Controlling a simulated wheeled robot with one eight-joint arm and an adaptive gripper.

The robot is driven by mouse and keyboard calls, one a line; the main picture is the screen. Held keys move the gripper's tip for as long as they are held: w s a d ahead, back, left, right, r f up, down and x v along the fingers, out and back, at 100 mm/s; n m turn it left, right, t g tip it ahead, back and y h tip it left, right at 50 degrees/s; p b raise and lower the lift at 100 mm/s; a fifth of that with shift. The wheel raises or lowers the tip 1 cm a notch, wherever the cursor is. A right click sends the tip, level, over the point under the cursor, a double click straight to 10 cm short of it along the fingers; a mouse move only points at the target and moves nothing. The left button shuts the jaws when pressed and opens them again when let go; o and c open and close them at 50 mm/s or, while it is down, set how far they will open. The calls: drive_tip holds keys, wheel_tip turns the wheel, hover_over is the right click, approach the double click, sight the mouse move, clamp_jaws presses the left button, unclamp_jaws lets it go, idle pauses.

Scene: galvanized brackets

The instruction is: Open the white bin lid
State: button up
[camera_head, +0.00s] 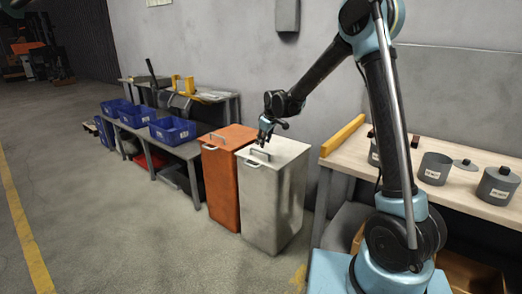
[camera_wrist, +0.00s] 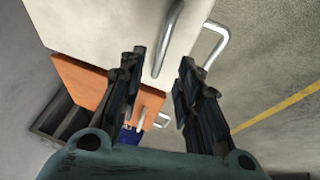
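The white bin (camera_head: 271,206) stands beside the orange bin. Its lid (camera_head: 290,149) lies flat and closed, with a metal bar handle (camera_head: 259,154) on top. In the wrist view the lid (camera_wrist: 112,25) fills the upper left, and its handle (camera_wrist: 170,38) runs between my two fingers. A second metal handle (camera_wrist: 210,45) shows at the bin's edge. My gripper (camera_head: 265,139) points down over the lid at the handle. In the wrist view my gripper (camera_wrist: 163,62) is open, with a finger on each side of the bar. I cannot tell whether either finger touches it.
The orange bin (camera_head: 219,183) with its own handle is close on the left. A bench with blue crates (camera_head: 172,130) stands further left. A wooden table (camera_head: 452,192) with grey canisters is on the right. The wall is close behind; the floor in front is clear.

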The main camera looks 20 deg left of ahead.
sight(261, 151)
drive_tip(key=shift+x, duration=3.1)
drive_tip(key=shift+c, duration=0.2)
clamp_jaws()
drive_tip(key=shift+w, duration=0.15)
